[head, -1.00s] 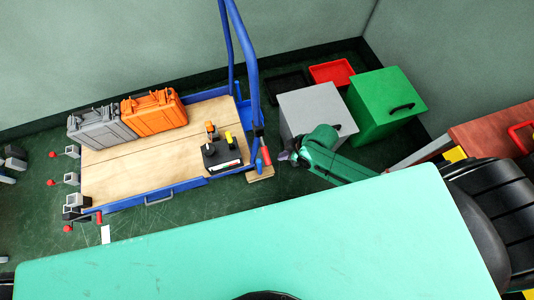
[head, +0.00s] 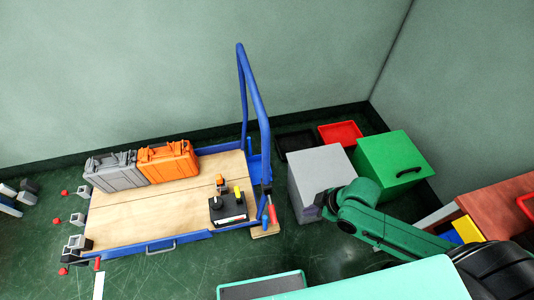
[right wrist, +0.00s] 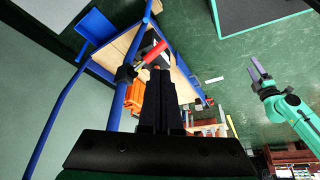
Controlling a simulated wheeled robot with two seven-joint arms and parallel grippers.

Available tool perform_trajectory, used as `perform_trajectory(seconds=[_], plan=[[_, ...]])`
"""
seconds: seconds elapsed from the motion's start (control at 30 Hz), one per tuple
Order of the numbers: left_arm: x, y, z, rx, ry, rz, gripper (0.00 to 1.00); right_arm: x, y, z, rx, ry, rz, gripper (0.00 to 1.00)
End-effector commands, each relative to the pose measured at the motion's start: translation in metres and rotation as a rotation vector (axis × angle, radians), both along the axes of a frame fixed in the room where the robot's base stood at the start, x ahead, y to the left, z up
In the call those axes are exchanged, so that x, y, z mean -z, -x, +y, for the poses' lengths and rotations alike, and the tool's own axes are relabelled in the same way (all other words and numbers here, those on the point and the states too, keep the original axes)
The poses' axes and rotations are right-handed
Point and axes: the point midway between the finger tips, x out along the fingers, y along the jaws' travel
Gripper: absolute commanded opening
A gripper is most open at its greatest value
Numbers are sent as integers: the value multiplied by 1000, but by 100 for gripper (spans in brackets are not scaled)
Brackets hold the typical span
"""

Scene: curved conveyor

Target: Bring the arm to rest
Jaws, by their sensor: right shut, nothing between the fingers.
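My right arm comes in from the lower right in the head view. Its gripper (head: 324,204) shows small and dark in front of the grey box. In the right wrist view the fingers of my right gripper (right wrist: 160,100) are together with nothing between them. My left arm is out of the head view. The right wrist view shows a green arm at the right, which looks like my left one, with its gripper (right wrist: 259,73) over bare floor.
A blue cart (head: 180,239) carries a grey case (head: 115,173), an orange case (head: 168,163) and a black device (head: 229,207). A grey box (head: 319,172), a green box (head: 396,165) and a red tray (head: 340,132) stand right of it.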

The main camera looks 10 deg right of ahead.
Motion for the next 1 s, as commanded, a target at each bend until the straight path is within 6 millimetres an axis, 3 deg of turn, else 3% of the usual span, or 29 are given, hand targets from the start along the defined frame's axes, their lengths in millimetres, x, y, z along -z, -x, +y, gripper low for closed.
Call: perform_trajectory(seconds=[0.17, 0.27, 0.37, 0.47, 0.5, 0.57, 0.63, 0.7, 0.83, 0.9, 1.0], plan=[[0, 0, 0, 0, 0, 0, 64, 1, -1, -1, 3, 1, -1, 0], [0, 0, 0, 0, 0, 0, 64, 15, -11, -15, 68, 12, -11, 0], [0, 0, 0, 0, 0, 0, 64, 57, -29, -58, 243, 48, -33, 0], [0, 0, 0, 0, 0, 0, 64, 120, -22, -112, 459, 104, -30, 0], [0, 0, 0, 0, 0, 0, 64, 147, -9, -128, 535, 128, -16, 0], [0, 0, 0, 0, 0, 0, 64, 187, 23, -143, 627, 164, 22, 0], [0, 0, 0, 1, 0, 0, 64, 231, 74, -143, 706, 197, 89, 0], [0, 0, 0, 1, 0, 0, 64, 263, 124, -129, 750, 214, 160, 0], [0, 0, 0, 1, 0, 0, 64, 292, 190, -95, 772, 221, 259, 0], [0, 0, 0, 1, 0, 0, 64, 297, 207, -84, 773, 220, 286, 0], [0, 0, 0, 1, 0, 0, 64, 299, 214, -80, 773, 220, 295, 0]])
